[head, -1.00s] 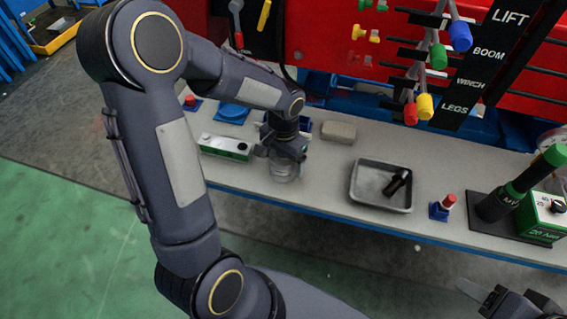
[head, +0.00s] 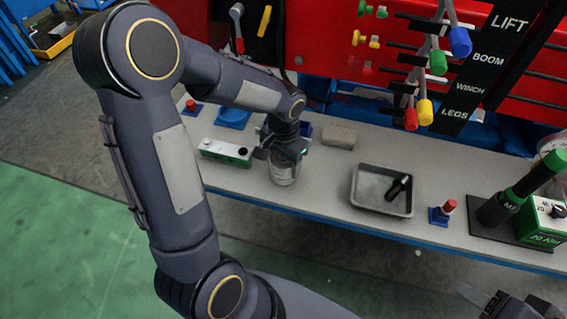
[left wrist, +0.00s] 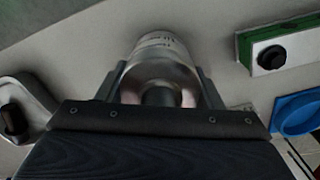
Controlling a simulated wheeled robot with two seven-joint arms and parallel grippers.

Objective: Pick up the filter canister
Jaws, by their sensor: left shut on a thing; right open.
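The filter canister (head: 283,169) is a silvery, clear-looking cylinder standing upright at the front of the grey bench. My left gripper (head: 284,151) is over its top and shut on it. In the left wrist view the canister (left wrist: 158,72) sits between the two fingers of my left gripper (left wrist: 160,90), one on each side. The gripper hides part of the canister's top in the head view. I cannot tell whether its base touches the bench. My right gripper (head: 487,297) is open and empty at the bottom right, apart from the bench.
A green-and-white box (head: 226,152) stands left of the canister, with a blue round dish (head: 233,116) behind. A beige block (head: 339,136) and a grey metal tray (head: 359,197) holding a black item lie to the right. Coloured levers (head: 438,62) hang above the bench's back.

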